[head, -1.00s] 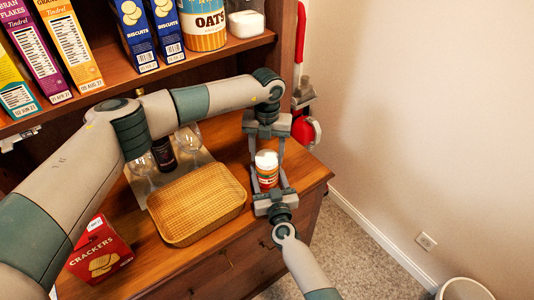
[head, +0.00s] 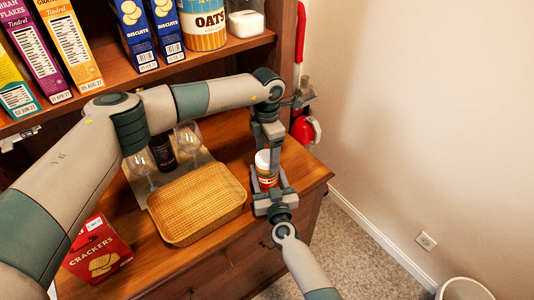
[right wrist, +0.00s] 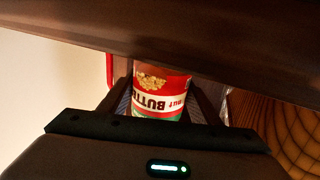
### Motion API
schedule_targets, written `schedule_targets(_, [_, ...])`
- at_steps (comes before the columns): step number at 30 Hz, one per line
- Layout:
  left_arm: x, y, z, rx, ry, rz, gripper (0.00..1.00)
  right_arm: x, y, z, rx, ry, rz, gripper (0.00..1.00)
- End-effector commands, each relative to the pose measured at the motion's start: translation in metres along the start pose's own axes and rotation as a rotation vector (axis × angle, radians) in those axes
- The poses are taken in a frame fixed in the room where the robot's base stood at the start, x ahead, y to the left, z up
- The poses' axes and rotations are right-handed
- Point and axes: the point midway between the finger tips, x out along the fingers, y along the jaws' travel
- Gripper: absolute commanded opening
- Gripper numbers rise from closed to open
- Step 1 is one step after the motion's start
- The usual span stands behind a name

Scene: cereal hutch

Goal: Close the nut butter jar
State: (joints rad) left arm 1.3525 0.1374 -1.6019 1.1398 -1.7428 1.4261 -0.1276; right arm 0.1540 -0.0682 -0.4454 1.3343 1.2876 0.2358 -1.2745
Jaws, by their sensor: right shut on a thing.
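The nut butter jar (head: 264,172) stands near the right end of the wooden counter, with a white top and a red and white label. It also shows in the right wrist view (right wrist: 160,92), between the fingers of my right gripper, its label upside down there. My right gripper (head: 271,186) is shut on the jar body from the front. My left gripper (head: 275,158) points down at the jar's top and is seen edge-on, its fingers overlapping. Its opening and its touch on the lid cannot be told. The jar's top is partly hidden by it.
A wicker basket (head: 197,204) lies left of the jar, with glasses (head: 187,137) and a dark bottle (head: 163,153) behind. A crackers box (head: 98,250) stands at the front left. The shelf above holds cereal boxes and an oats canister (head: 203,25). A wall is at the right.

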Motion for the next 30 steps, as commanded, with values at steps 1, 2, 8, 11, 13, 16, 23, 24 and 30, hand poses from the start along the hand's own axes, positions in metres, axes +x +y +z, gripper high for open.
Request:
schedule_targets(1, [0.0, 0.0, 0.0, -0.001, 0.0, 0.0, 0.73, 0.0, 0.0, 0.0, 0.0, 0.0, 0.0, 0.0])
schedule_targets(2, [0.0, 0.0, 0.0, -0.001, 0.0, 0.0, 0.73, 0.0, 0.0, 0.0, 0.0, 0.0, 0.0, 0.0])
schedule_targets(8, [0.0, 0.0, 0.0, -0.002, 0.0, 0.0, 0.73, 0.0, 0.0, 0.0, 0.0, 0.001, 0.0, 0.0])
schedule_targets(11, [-0.003, 0.0, 0.0, -0.002, -0.001, 0.001, 0.73, 0.0, 0.0, 0.0, 0.0, 0.001, 0.0, 0.0])
schedule_targets(13, [-0.007, 0.0, 0.0, -0.002, -0.001, 0.001, 0.73, 0.0, 0.0, 0.0, 0.0, 0.0, 0.0, 0.0])
schedule_targets(16, [-0.017, 0.0, 0.0, -0.002, -0.002, 0.002, 0.73, 0.0, 0.0, 0.0, 0.0, 0.0, 0.0, 0.0])
schedule_targets(23, [-0.041, 0.0, 0.0, -0.002, -0.001, 0.001, 0.73, 0.0, 0.0, 0.0, 0.0, 0.0, 0.0, 0.0])
schedule_targets(24, [-0.043, 0.0, 0.0, -0.002, -0.001, 0.0, 0.73, 0.0, 0.0, 0.0, 0.0, 0.001, 0.0, 0.0])
schedule_targets(30, [-0.045, 0.0, 0.0, -0.002, 0.0, 0.0, 0.73, 0.0, 0.0, 0.0, 0.0, 0.001, 0.0, 0.0])
